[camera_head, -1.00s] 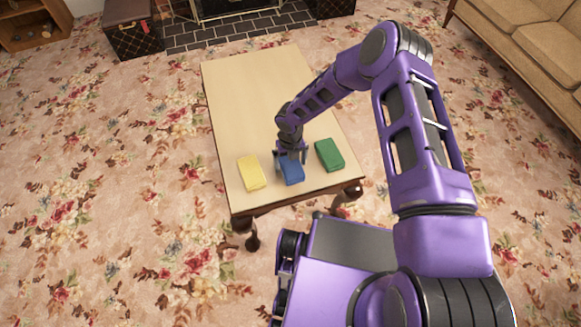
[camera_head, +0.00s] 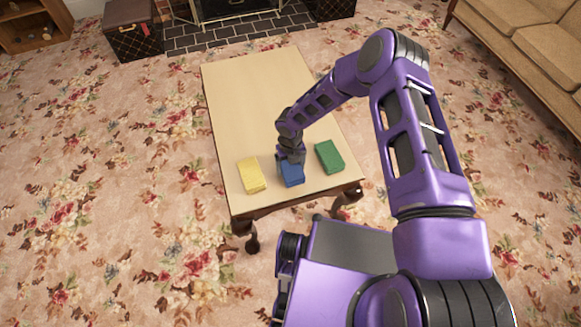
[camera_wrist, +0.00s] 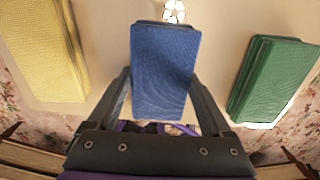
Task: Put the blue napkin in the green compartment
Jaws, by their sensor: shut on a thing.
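The blue napkin (camera_head: 292,174), a folded rectangle, lies at the near part of the table between a yellow and a green folded napkin. In the wrist view the blue napkin (camera_wrist: 164,70) lies between my gripper's two fingers. My gripper (camera_head: 290,158) is down at the table and shut on the blue napkin; it also shows in the wrist view (camera_wrist: 160,100). No green compartment is seen in these views.
The yellow napkin (camera_head: 251,174) lies to the left and the green napkin (camera_head: 329,157) to the right, both close to my gripper. The far part of the wooden table (camera_head: 255,85) is bare. A sofa (camera_head: 535,50) stands at the right.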

